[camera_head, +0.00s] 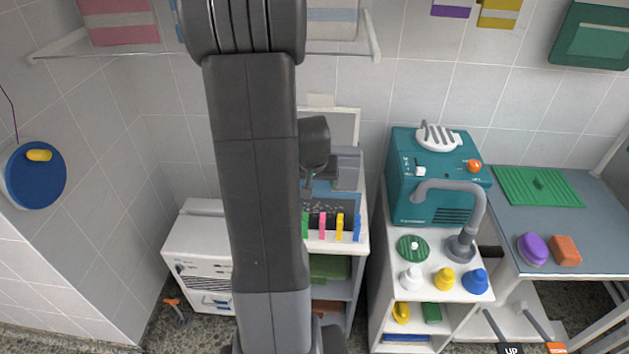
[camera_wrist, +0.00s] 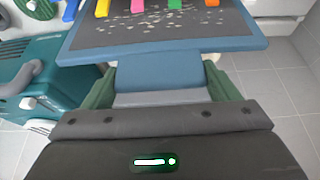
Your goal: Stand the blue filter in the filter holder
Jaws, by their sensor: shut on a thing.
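The blue filter (camera_wrist: 165,72) is a flat blue-framed panel with a dark, speckled middle. My gripper (camera_wrist: 166,88) is shut on the blue tab at its near edge, with greenish fingers on both sides of the tab. In the head view the filter (camera_head: 350,199) shows flat above the white shelf unit, partly hidden by my arm. I cannot tell whether it touches the surface below. My gripper is mostly hidden there by my arm. I cannot surely make out the filter holder; a grey block (camera_head: 347,166) stands behind the filter.
Coloured strips (camera_head: 340,227) line the shelf unit's front edge. To the right, a teal dryer (camera_head: 425,180) with a grey hose stands behind several coloured knobs (camera_head: 443,279). A grey table (camera_head: 545,235) holds a purple brush (camera_head: 532,249) and an orange block (camera_head: 565,250).

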